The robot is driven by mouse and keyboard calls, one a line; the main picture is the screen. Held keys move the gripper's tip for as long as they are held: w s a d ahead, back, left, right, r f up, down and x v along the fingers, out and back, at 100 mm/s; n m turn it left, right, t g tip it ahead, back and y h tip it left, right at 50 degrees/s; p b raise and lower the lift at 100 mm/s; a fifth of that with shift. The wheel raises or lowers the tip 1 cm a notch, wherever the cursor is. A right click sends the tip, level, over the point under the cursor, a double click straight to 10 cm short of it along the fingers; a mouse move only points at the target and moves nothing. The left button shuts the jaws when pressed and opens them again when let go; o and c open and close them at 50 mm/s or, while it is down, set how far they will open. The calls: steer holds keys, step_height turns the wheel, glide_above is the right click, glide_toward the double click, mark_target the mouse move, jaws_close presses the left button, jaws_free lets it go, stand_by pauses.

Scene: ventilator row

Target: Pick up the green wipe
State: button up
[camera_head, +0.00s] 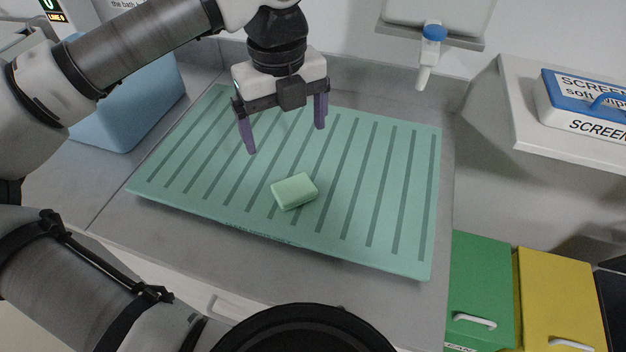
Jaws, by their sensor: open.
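The green wipe (294,191) is a small pale green block. It lies flat on the front middle of a ribbed green mat (408,255). My gripper (285,138) is above the back part of the mat, with its two purple fingers spread apart and pointing down. It is open and empty. The wipe is apart from the fingers, nearer the front of the picture than they are. Nothing hides the wipe.
A blue bin (130,105) stands left of the mat. A white dispenser with a blue-capped nozzle (431,50) hangs on the back wall. A wipes box (585,108) sits on a right shelf. Green (481,280) and yellow (556,290) bins stand front right. The mat is otherwise clear.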

steer(key=p, duration=0.2)
glide_above(294, 187)
steer(key=f, duration=0.8)
steer(key=shift+s+a, duration=0.1)
steer(key=shift+a, duration=0.3)
steer(key=shift+d+f+p, duration=0.25)
steer(key=shift+f+p, duration=0.2)
steer(key=shift+f, duration=1)
steer(key=shift+d+f+p, duration=0.2)
steer(key=shift+f+p, duration=0.25)
steer(key=shift+f, duration=1)
steer(key=c, duration=1.1)
steer(key=shift+c, duration=0.2)
steer(key=shift+r, duration=0.1)
step_height(294, 187, up, 20)
steer(key=b, duration=0.3)
steer(key=shift+b, duration=0.35)
